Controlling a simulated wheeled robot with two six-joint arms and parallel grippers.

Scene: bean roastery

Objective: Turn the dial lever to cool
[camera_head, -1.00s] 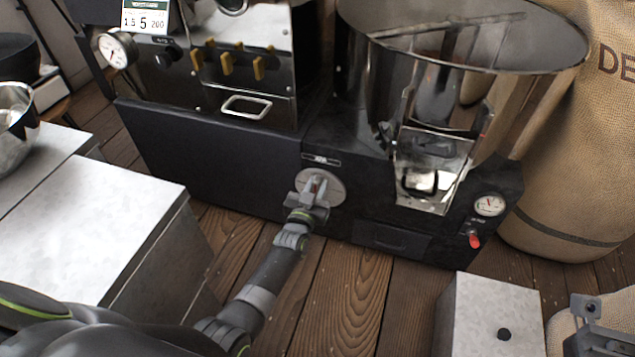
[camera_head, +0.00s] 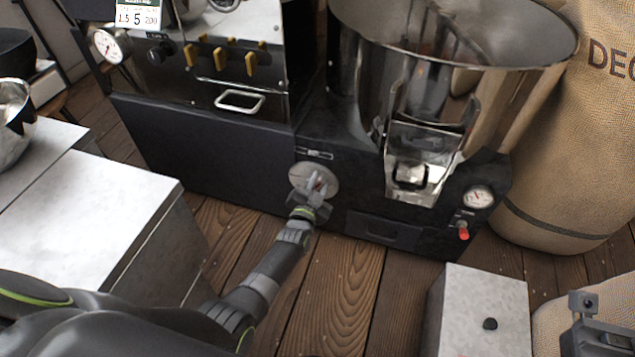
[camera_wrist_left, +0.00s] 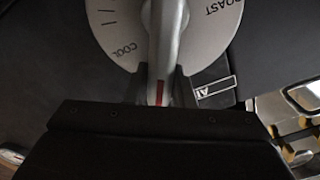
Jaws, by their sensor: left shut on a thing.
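The round pale dial plate (camera_head: 302,174) is on the black front of the roaster, below a small label. In the left wrist view, the dial plate (camera_wrist_left: 220,35) shows COOL left of the lever and ROAST at the upper right. The metal dial lever (camera_wrist_left: 167,35) crosses the plate, and its red-marked end sits between my left gripper's fingers (camera_wrist_left: 158,88). My left gripper (camera_head: 316,190) is shut on the lever in front of the plate. The lever's red end lies beside COOL, not on it. A grey part of my right arm (camera_head: 597,325) shows at the lower right; its fingers cannot be made out.
The roaster's cooling bin (camera_head: 455,35) stands to the right of the dial, with a gauge (camera_head: 479,197) and red knob (camera_head: 463,232) below. A grey cabinet (camera_head: 85,225) is at the left, a grey box (camera_head: 485,310) at the lower right. A burlap sack (camera_head: 560,150) stands at the right.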

